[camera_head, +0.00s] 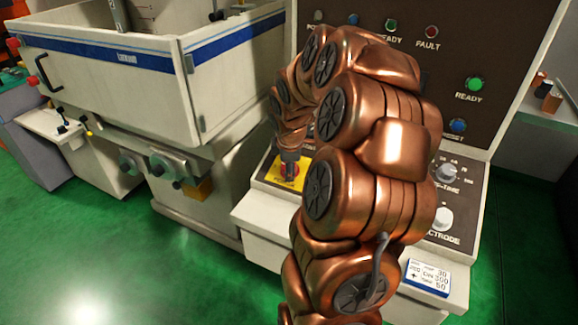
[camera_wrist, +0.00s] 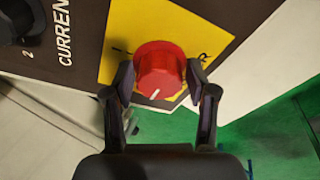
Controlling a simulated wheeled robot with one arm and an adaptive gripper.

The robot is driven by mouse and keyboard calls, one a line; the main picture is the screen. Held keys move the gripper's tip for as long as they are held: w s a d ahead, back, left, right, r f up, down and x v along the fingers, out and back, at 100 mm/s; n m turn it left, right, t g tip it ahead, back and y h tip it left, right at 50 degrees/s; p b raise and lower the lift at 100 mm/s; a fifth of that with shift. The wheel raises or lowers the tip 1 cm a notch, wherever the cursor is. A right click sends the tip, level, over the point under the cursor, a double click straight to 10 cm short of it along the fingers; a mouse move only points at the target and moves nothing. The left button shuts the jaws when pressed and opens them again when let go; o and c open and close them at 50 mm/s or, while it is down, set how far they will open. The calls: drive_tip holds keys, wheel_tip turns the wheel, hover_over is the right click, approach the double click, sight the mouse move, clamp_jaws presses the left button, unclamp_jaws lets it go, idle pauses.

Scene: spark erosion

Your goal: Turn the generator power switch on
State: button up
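The generator power switch is a red round knob (camera_wrist: 158,72) on a yellow plate (camera_wrist: 125,28), with a white pointer line on its face. In the wrist view my gripper (camera_wrist: 158,78) has one finger on each side of the knob. The fingertips are at its left and right edges; I cannot tell whether both press on it. In the head view my gripper (camera_head: 290,172) points down at the yellow plate (camera_head: 272,174) on the generator's sloping console. My arm hides much of the console there.
A black knob (camera_wrist: 20,18) beside the word CURRENT is at upper left in the wrist view. In the head view, the upright panel holds a green READY lamp (camera_head: 474,84) and a blue button (camera_head: 457,125). A white machine tank (camera_head: 105,60) stands left. Green floor lies in front.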

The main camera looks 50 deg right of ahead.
drive_tip(key=c, duration=0.8)
